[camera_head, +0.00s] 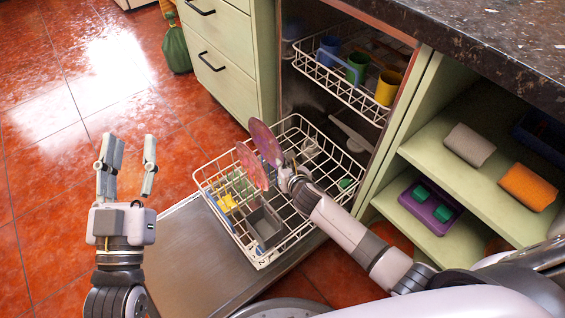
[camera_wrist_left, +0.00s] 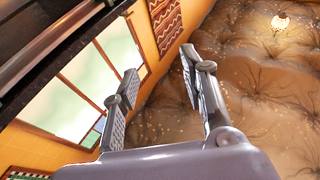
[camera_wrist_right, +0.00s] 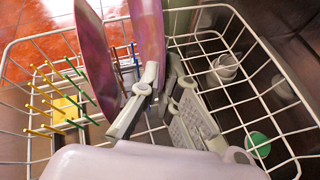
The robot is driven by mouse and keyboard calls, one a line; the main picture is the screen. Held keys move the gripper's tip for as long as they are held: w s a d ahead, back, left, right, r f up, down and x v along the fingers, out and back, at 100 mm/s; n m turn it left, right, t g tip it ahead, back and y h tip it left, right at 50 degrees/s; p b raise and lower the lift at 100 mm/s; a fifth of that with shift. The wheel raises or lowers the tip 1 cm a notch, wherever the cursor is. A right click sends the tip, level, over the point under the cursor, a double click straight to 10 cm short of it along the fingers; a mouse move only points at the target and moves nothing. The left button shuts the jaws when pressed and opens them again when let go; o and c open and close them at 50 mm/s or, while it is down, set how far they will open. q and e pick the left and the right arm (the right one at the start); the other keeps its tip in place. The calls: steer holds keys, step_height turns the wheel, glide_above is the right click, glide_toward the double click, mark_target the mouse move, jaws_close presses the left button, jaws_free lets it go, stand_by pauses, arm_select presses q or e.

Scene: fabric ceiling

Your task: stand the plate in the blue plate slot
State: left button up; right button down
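Two pinkish-purple plates show in the head view. The nearer-right plate (camera_head: 265,142) is at my right gripper (camera_head: 287,171), and in the right wrist view this plate (camera_wrist_right: 148,32) runs down between the gripper's two fingers, which are closed about it. The other plate (camera_head: 250,165) is upright and slightly tilted just to the left, apart from the fingers; its base is partly hidden. Yellow, green and blue pegs stand in the lower rack; the blue pegs (camera_wrist_right: 136,56) show partly between the plates. My left gripper (camera_head: 127,172) is open and empty, off to the left.
The white wire lower rack (camera_head: 290,235) is pulled out over the open dishwasher door (camera_head: 190,262). It also holds a grey cutlery box (camera_head: 265,226) and a green item (camera_wrist_right: 257,144). The upper rack (camera_head: 345,89) with cups is above. Open shelves stand at right.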

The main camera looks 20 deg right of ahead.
arm_select(q)
steer(key=shift+s+r+t, duration=0.3)
steer(key=shift+r+t, duration=0.2)
steer(key=shift+r, duration=0.2)
arm_select(e)
steer(key=shift+f, duration=0.15)
arm_select(q)
steer(key=shift+w+f+g, duration=0.2)
steer(key=shift+f+g, duration=0.1)
steer(key=shift+f, duration=0.25)
steer(key=shift+w+f+g, duration=0.15)
steer(key=shift+f+g, duration=0.15)
steer(key=shift+f, duration=0.25)
steer(key=shift+r, duration=0.2)
steer(key=shift+w+f, duration=0.15)
arm_select(e)
steer(key=shift+p, duration=0.3)
arm_select(q)
steer(key=shift+a+f+g+y, duration=0.1)
steer(key=shift+f+g+y, duration=0.2)
steer(key=shift+f+g, duration=0.5)
